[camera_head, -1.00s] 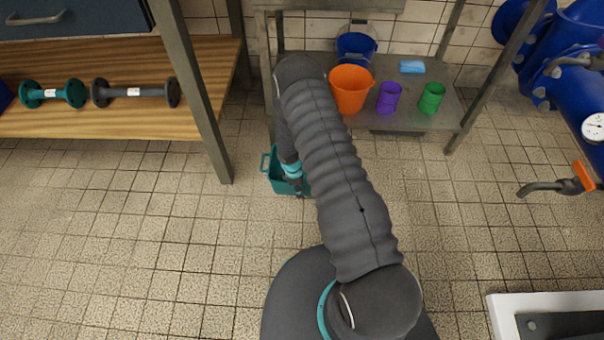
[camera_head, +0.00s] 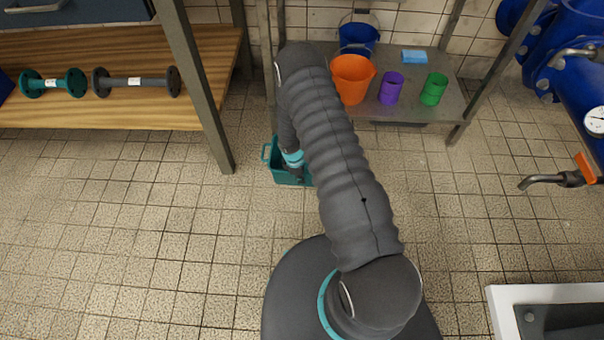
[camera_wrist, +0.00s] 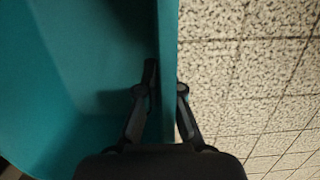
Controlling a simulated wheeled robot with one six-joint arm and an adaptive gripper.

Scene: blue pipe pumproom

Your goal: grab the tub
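The teal tub (camera_head: 284,176) stands on the tiled floor in front of the metal shelf, left of my arm in the head view. My arm hides its right part. A handle loop shows at its left end. My gripper (camera_head: 299,179) is at the tub's near side, mostly hidden in the head view. In the wrist view, the tub's wall (camera_wrist: 168,50) runs between the fingers of my gripper (camera_wrist: 167,92). The left finger is inside the tub and the right finger outside. The fingers lean inward and appear closed on the wall. The tub's visible interior looks empty.
The metal shelf (camera_head: 385,108) holds an orange bucket (camera_head: 352,79), a blue bucket (camera_head: 358,38), purple (camera_head: 391,88) and green (camera_head: 433,89) cups and a blue sponge (camera_head: 414,56). A wooden bench (camera_head: 120,115) stands left. Blue pipes (camera_head: 580,85) are right. Open floor lies left.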

